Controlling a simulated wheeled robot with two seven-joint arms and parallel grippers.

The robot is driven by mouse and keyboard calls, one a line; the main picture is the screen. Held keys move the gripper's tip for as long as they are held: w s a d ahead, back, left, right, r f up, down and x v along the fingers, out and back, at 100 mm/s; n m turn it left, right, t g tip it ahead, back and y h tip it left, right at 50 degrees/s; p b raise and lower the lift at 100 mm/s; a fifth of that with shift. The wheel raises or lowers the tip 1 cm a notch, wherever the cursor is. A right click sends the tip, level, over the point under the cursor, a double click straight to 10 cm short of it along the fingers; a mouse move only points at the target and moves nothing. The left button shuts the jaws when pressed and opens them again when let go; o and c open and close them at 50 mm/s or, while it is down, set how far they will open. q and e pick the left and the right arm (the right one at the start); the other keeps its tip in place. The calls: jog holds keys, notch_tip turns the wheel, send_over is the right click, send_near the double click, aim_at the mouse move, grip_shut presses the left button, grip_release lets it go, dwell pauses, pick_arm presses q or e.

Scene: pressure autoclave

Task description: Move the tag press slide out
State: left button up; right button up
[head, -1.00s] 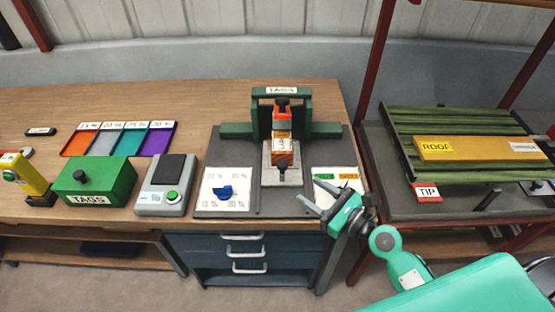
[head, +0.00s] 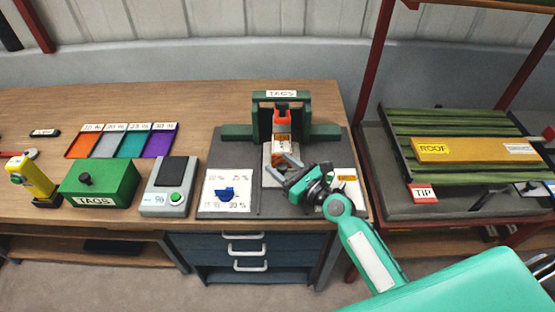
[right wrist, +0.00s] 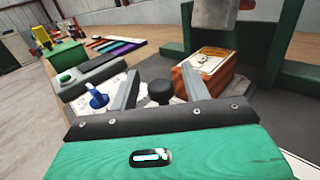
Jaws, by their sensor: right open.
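The tag press (head: 281,95) is a green frame labelled TAGS on a dark base plate. Its slide lies under the frame and carries an orange block with a pale top (head: 282,152), also in the right wrist view (right wrist: 207,65). The slide's black knob (right wrist: 160,92) shows in the right wrist view, between my right fingers. Whether the fingers touch the knob I cannot tell. My left gripper is not in view.
Left of the press are a panel with a blue dial (head: 226,193), a scale (head: 168,190), a green TAGS box (head: 100,185) and coloured trays (head: 120,142). A rack with a green slatted shelf (head: 450,125) stands to the right.

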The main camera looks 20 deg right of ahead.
jog(key=shift+x, duration=0.85)
grip_shut()
jog(key=shift+s+a, duration=0.15)
jog(key=shift+s, duration=0.2)
jog(key=s+a, duration=0.1)
jog(key=s, duration=0.2)
jog(key=s+a+p, duration=0.1)
jog(key=s, duration=0.3)
jog(key=s+a+p, duration=0.1)
jog(key=s, duration=0.3)
jog(key=shift+s+a, duration=0.1)
jog(key=shift+a, duration=0.05)
jog(key=shift+f, duration=0.1)
